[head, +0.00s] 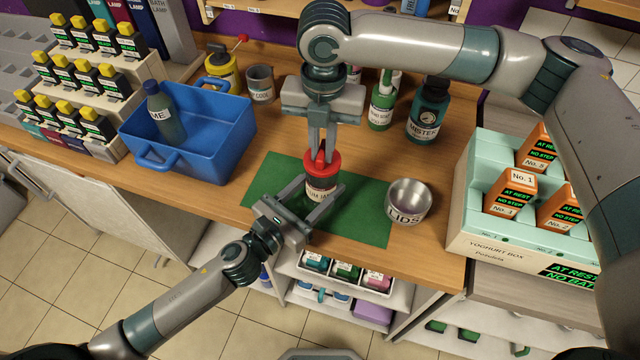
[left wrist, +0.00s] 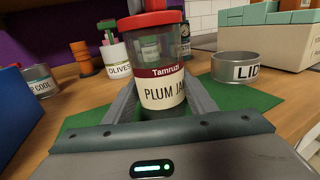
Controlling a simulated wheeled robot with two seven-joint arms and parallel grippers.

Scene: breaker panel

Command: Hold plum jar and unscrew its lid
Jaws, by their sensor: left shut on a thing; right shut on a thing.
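The plum jar (head: 321,192) stands upright on the green mat (head: 365,215), with its red lid (head: 322,165) on top. In the left wrist view the jar (left wrist: 158,85) shows its "Plum Jam" label, and its red lid (left wrist: 150,19) is cut off by the top edge. My left gripper (head: 310,200) is shut on the jar's body from the near side. My right gripper (head: 320,155) points down from above and is shut on the lid.
A blue crate (head: 220,130) with a bottle is at the left. Bottles (head: 428,112) and a grey tin (head: 260,84) stand behind. A yoghurt box (head: 480,215) with orange cartons is at the right. The mat's left part is clear.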

